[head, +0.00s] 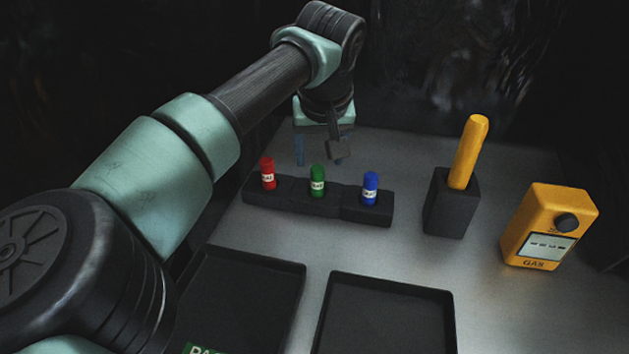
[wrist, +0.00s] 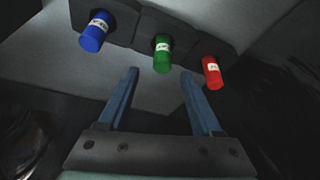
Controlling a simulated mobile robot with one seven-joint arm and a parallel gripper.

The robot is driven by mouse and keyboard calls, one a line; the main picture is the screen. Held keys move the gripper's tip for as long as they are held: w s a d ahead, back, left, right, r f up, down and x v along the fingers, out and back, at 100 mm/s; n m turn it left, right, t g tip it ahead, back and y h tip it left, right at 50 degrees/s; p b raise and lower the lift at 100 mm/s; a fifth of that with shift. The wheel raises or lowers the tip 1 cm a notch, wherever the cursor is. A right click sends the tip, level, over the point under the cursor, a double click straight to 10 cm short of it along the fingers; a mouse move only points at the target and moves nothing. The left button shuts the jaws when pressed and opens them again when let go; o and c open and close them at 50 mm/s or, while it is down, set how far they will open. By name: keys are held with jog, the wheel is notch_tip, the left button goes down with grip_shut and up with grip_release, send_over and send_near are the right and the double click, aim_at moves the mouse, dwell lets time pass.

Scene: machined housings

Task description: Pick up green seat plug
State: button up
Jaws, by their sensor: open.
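The green seat plug (head: 317,181) stands upright in the middle of a dark rack (head: 330,208), with a white label around it. It also shows in the wrist view (wrist: 162,52), just beyond my fingertips and roughly between their lines. My gripper (head: 320,162) is open and empty, behind and above the rack in the head view. Its two blue fingers (wrist: 160,72) are spread apart in the wrist view and touch nothing. The lower part of the green plug is hidden in its seat.
A red plug (head: 267,173) and a blue plug (head: 370,188) stand on either side in the rack. A black holder (head: 450,212) with a yellow tool (head: 469,152) and a yellow gas meter (head: 548,227) stand right. Two dark trays (head: 384,280) lie in front.

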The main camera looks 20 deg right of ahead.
aim_at(318, 170)
jog(key=x, duration=0.5)
jog(key=shift+s+a+f+p, duration=0.2)
jog(key=shift+s+p, duration=0.15)
grip_shut()
